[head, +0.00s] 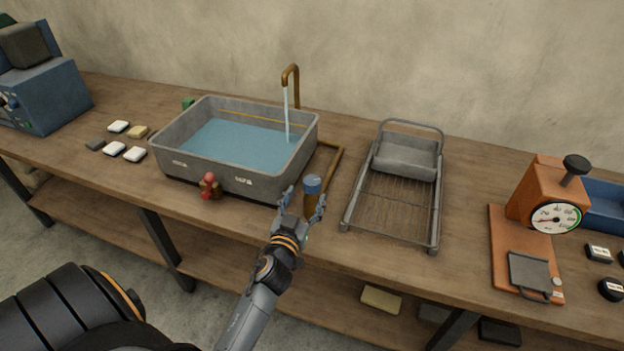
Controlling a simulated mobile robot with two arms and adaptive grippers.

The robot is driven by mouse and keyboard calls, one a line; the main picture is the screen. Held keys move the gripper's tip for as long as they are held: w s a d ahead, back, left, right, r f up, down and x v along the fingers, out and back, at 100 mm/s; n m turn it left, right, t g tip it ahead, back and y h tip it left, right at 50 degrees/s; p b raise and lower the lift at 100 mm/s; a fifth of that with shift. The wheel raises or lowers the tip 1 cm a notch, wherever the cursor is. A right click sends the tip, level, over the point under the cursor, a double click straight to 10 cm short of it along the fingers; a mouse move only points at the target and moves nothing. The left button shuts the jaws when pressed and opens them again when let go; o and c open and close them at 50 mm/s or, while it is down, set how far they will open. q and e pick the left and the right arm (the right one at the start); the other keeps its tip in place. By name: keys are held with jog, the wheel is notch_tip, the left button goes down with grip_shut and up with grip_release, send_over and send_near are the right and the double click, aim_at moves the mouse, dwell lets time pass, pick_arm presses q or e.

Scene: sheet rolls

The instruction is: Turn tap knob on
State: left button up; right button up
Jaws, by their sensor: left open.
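A grey basin (171,150) holding blue water stands on the wooden bench. A brass tap spout (291,75) rises behind it, and a stream of water (287,115) runs from it into the basin. A blue-topped knob (312,185) on a brass body stands at the basin's front right corner, by a brass pipe (331,160). A red knob (209,181) on a brass fitting is at the basin's front. My left gripper (305,200) is open, with its fingers on either side of the blue-topped knob; contact cannot be told. My right gripper is out of view.
A grey wire rack with a tray (405,158) stands right of the knob. An orange press with a dial (548,200) is further right. Several small blocks (115,149) and a blue machine (50,95) are at the left. The bench's front edge lies below my gripper.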

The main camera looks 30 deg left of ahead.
aim_at(309, 188)
pick_arm(q)
jog(key=x, duration=0.5)
jog(key=shift+w+a, duration=0.1)
jog(key=shift+w, duration=0.25)
jog(key=shift+w+a, duration=0.1)
jog(key=shift+w, duration=0.3)
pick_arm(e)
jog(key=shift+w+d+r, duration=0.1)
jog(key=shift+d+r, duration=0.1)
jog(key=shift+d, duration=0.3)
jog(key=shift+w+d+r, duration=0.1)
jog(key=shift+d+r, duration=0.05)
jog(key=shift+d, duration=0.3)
pick_arm(q)
jog(key=c, duration=1.2)
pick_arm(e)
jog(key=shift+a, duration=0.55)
pick_arm(q)
jog(key=shift+p, duration=0.35)
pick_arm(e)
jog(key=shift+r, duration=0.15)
